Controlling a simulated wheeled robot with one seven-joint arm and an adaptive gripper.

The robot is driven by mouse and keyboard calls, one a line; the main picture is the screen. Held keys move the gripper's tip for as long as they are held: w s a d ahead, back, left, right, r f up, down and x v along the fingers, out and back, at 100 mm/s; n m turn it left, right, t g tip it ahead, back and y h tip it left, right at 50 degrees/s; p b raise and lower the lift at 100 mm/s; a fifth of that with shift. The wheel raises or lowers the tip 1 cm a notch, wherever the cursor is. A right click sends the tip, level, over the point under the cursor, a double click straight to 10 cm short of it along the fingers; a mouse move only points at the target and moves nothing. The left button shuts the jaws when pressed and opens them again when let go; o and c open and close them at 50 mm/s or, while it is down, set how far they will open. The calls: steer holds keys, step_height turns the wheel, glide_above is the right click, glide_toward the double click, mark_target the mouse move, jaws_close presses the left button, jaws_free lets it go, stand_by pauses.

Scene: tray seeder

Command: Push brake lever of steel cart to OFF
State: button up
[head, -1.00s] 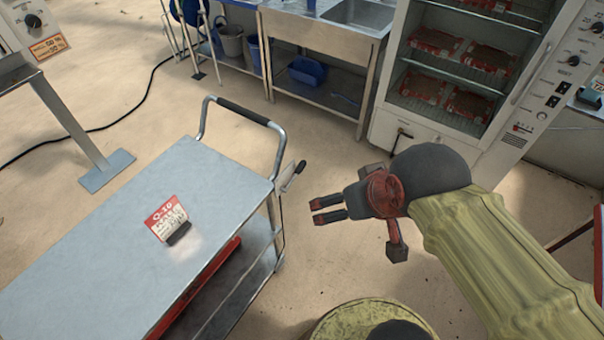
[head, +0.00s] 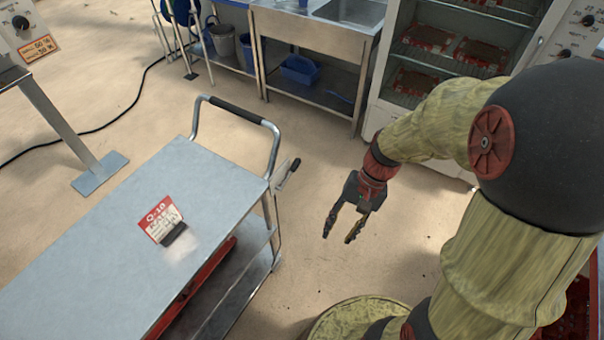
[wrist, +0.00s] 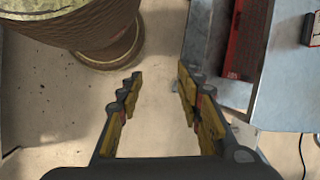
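The steel cart (head: 110,235) stands at the left in the head view, its grey top level and its push handle (head: 238,110) at the far end. The brake lever (head: 289,172), with a dark grip, sticks out at the cart's right far corner, below the handle. I cannot read any OFF mark beside it. My gripper (head: 342,234) is open and empty, pointing down, to the right of the lever and apart from it. In the wrist view, my open gripper (wrist: 157,95) has bare floor between its fingers, and the cart's edge (wrist: 280,90) lies at the right.
A red item (head: 195,285) lies on the lower shelf. A steel sink bench (head: 315,35) and a glass-fronted cabinet (head: 378,95) stand at the back. Open floor (head: 330,165) lies between cart and cabinet.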

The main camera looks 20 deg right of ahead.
steer(key=w+a+f+m+y, duration=0.1)
steer(key=w+f+m+y, duration=0.1)
steer(key=f, duration=0.1)
steer(key=w+a+f+m+y, duration=0.1)
steer(key=w+f+m+y, duration=0.1)
steer(key=f, duration=0.2)
steer(key=w+a+f+m+t+y, duration=0.1)
steer(key=f+m+y, duration=0.1)
steer(key=f, duration=0.1)
steer(key=shift+w+f+m, duration=0.3)
steer(key=shift+w+m, duration=0.1)
steer(key=c, duration=0.7)
steer(key=w+f+m+t, duration=0.1)
steer(key=w+f+m, duration=0.1)
steer(key=w+f+m+t+y, duration=0.1)
steer(key=w+f+m+t, duration=0.1)
steer(key=w+f, duration=0.1)
steer(key=w+d+f+m+t+y, duration=0.1)
steer(key=w+f+m+t, duration=0.1)
steer(key=shift+w+d+f+b, duration=0.1)
steer(key=shift+w+f+b, duration=0.1)
steer(key=shift+f+b, duration=0.1)
jaws_close()
steer(key=w+d+m+t+h, duration=0.2)
steer(key=w+d+m+t, duration=0.2)
steer(key=w+d+t, duration=0.4)
steer(key=w, duration=0.4)
steer(key=shift+w+d+r+m+h, duration=0.2)
steer(key=shift+w+r+m+h, duration=0.05)
steer(key=shift+r+m+h, duration=0.15)
